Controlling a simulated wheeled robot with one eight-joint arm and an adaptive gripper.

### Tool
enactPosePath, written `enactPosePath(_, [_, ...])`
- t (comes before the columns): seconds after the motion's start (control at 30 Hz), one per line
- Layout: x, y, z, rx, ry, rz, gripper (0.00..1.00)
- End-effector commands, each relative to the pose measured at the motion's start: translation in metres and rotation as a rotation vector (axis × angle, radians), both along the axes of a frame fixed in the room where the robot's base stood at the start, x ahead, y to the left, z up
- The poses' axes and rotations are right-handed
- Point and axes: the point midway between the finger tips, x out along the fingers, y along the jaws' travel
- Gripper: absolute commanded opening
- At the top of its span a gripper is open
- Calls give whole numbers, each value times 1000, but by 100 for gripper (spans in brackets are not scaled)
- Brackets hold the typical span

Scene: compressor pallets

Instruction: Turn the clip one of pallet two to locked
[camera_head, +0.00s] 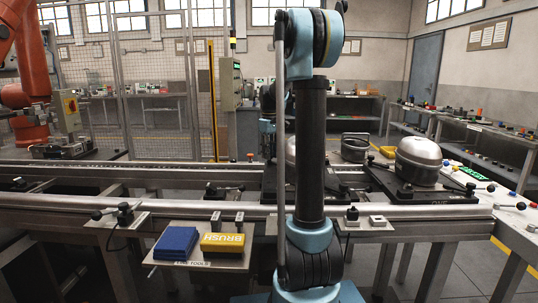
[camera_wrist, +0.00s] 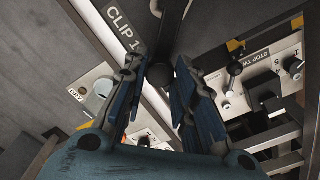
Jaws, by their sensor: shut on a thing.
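In the wrist view, a dark clip lever (camera_wrist: 176,28) runs down from the top edge, beside a plate label (camera_wrist: 119,24) reading "CLIP 1". My gripper (camera_wrist: 160,76) has its two blue-padded fingers on either side of the lever's dark end and is shut on it. The fingers partly hide the grip. In the head view, my arm stands across the middle and hides my gripper and most of a pallet (camera_head: 350,190) behind it. A metal compressor shows only in part beside the arm. I cannot read the clip's locked or unlocked marking.
A panel labelled "STOP TWO" (camera_wrist: 283,52) with knobs lies right of my fingers in the wrist view. Another compressor (camera_head: 418,160) stands on a pallet at the right.

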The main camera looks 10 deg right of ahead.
Motion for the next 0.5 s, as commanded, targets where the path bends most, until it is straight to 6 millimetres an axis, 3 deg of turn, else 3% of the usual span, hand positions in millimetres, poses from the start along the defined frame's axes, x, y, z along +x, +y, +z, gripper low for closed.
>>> enactPosePath(0.5, [-1,0,0,-1,1,32,0])
